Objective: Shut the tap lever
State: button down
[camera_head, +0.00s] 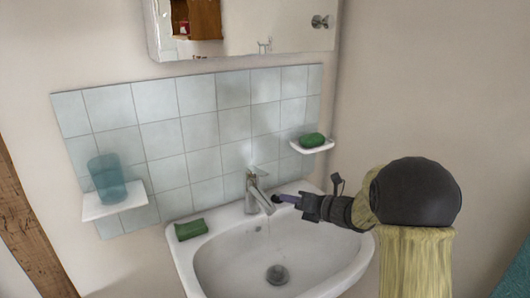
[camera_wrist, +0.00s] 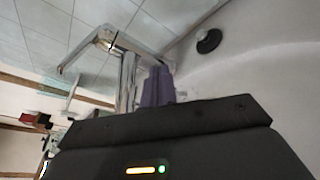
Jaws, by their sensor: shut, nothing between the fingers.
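The chrome tap (camera_head: 257,193) stands at the back rim of the white sink. Its lever (camera_head: 258,171) is on top of the tap body. My gripper (camera_head: 277,198) comes in from the right, its tips just right of the tap, below the lever's height. In the wrist view the purple fingers (camera_wrist: 157,87) are together and empty, close beside the chrome tap (camera_wrist: 128,75). I cannot tell whether they touch it. No water stream is visible at the spout.
A left shelf (camera_head: 115,203) holds a blue cup (camera_head: 107,178); a right dish (camera_head: 312,147) holds green soap (camera_head: 312,140). A mirror cabinet (camera_head: 260,30) hangs above.

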jog(key=s+a+r+m+h+p, duration=0.1)
jog(key=s+r+m+p, duration=0.4)
jog(key=r+m+p, duration=0.5)
jog(key=s+a+r+m+t+h+p, duration=0.1)
jog(key=s+r+m+h+p, duration=0.3)
jog(key=r+m+p, duration=0.6)
jog(key=s+m+p, duration=0.1)
jog(key=m+p, duration=1.1)
jog(key=shift+t, duration=0.3)
jog(key=shift+a+r, duration=0.1)
jog(key=p, duration=0.3)
send_over(265, 175)
jog(key=f, duration=0.4)
jog(key=shift+w+a, duration=0.15)
jog(key=shift+w, duration=0.25)
notch_tip(265, 175, down, 3)
jog(key=shift+r+p, duration=0.15)
jog(key=shift+p, duration=0.55)
jog(key=shift+s+d+f, duration=0.1)
jog(key=shift+d+f, duration=0.3)
jog(key=shift+f, duration=0.2)
jog(key=shift+s+a+f, duration=0.2)
jog(key=shift+f, duration=0.05)
